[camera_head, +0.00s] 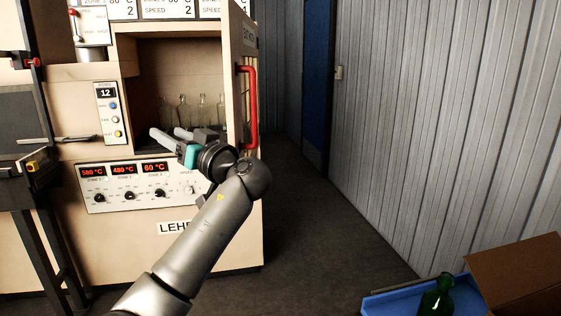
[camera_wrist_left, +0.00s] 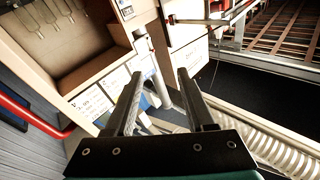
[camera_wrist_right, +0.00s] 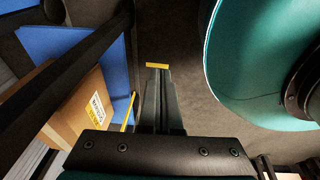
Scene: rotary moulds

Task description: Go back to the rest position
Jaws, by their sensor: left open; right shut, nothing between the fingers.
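My left gripper (camera_head: 178,136) reaches up in front of the cream lehr cabinet (camera_head: 240,220), near its open compartment. Its fingers are apart and hold nothing; they also show spread in the left wrist view (camera_wrist_left: 160,92). My right gripper (camera_wrist_right: 160,80) shows only in its own wrist view, fingers together and empty, over the dark floor. It is outside the head view.
Several clear bottles (camera_head: 182,112) stand inside the lehr compartment. A red handle (camera_head: 249,108) is on the open door to the right of my left gripper. A blue tray (camera_head: 385,301) with a green bottle (camera_head: 437,298) and a cardboard box (camera_head: 515,275) are at lower right. Grey floor (camera_head: 315,230) is clear.

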